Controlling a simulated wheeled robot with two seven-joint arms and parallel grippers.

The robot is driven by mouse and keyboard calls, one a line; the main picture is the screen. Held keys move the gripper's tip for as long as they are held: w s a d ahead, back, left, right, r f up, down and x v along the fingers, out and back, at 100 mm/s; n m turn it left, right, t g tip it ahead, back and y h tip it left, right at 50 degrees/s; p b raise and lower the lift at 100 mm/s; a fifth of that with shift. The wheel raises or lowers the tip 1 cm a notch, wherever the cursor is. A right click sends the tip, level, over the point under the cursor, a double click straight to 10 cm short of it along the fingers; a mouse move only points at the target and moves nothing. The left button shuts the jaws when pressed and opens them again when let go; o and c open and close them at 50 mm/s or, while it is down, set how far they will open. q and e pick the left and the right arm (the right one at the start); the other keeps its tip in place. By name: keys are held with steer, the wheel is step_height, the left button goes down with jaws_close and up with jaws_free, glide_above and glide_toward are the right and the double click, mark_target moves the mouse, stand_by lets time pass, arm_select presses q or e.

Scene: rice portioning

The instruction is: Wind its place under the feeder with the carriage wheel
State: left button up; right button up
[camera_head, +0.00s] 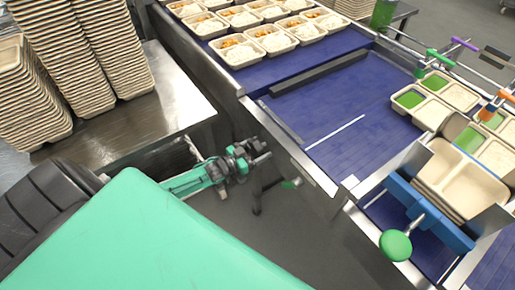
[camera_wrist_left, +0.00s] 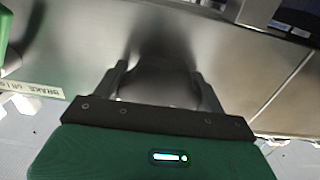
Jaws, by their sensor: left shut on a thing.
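My left gripper (camera_head: 262,150) is low beside the near side rail of the conveyor, at the middle of the head view. In the left wrist view, its fingers (camera_wrist_left: 165,88) are shut around a dark, blurred thing (camera_wrist_left: 160,75) against the metal side. I cannot tell whether this is the carriage wheel. A blue-framed holder (camera_head: 460,238) with a stack of beige trays (camera_head: 462,182) stands over the belt at right, and may be the feeder. A green round knob (camera_head: 396,245) sits on a rod at its near side. My right gripper is out of view.
The blue belt (camera_head: 350,125) has bare room mid-way. Tray stacks crowd the left steel table (camera_head: 175,95).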

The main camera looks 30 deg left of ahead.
arm_select(q)
steer(key=shift+f+n, duration=0.1)
steer(key=shift+n, duration=0.9)
steer(key=o, duration=1)
steer(key=b+v, duration=0.1)
steer(key=v, duration=1.3)
steer(key=shift+b, duration=0.4)
steer(key=shift+w, duration=0.1)
